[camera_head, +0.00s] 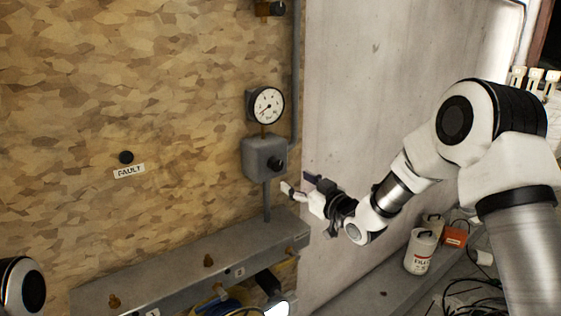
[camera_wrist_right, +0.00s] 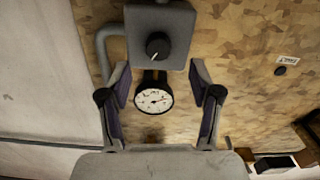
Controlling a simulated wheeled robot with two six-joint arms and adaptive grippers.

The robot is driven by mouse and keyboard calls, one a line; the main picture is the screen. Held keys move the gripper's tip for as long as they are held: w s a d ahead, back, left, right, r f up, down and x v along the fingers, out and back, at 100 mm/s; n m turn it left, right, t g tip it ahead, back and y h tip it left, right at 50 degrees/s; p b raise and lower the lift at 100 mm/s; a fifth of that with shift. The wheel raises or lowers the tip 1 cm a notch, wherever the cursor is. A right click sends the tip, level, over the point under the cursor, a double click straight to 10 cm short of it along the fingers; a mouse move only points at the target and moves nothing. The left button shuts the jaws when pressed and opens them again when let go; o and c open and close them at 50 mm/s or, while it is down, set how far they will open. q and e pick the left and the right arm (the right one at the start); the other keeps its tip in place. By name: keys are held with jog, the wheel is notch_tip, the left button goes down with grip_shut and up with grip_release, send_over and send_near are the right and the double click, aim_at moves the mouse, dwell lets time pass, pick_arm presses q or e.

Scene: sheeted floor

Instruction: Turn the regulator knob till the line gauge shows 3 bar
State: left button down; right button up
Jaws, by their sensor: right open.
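The regulator is a grey box (camera_head: 265,157) on the panel, with a black knob (camera_head: 280,164) on its front. The round white line gauge (camera_head: 267,105) sits above it; its needle points to the lower left, and its numbers are too small to read. My right gripper (camera_head: 297,184) is open and empty, to the right of and below the knob, apart from it. In the right wrist view the picture is turned over: the knob (camera_wrist_right: 158,46) lies beyond the open fingers (camera_wrist_right: 160,66), and the gauge (camera_wrist_right: 153,97) appears between them. My left gripper is out of view.
A grey ledge (camera_head: 190,262) with brass fittings and hoses runs below the regulator. A grey pipe (camera_head: 295,75) rises to its right. A black button above a FAULT label (camera_head: 129,171) is on the left. White canisters (camera_head: 420,251) and cables lie at lower right.

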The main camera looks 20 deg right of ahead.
aim_at(279, 166)
jog(key=p+x, duration=0.1)
jog(key=x, duration=0.1)
jog(key=r+p+x, duration=0.1)
jog(key=x, duration=0.2)
jog(key=p+x, duration=0.1)
jog(key=x, duration=0.2)
jog(key=shift+r, duration=0.15)
jog(key=shift+d, duration=0.1)
jog(key=c, duration=1.2)
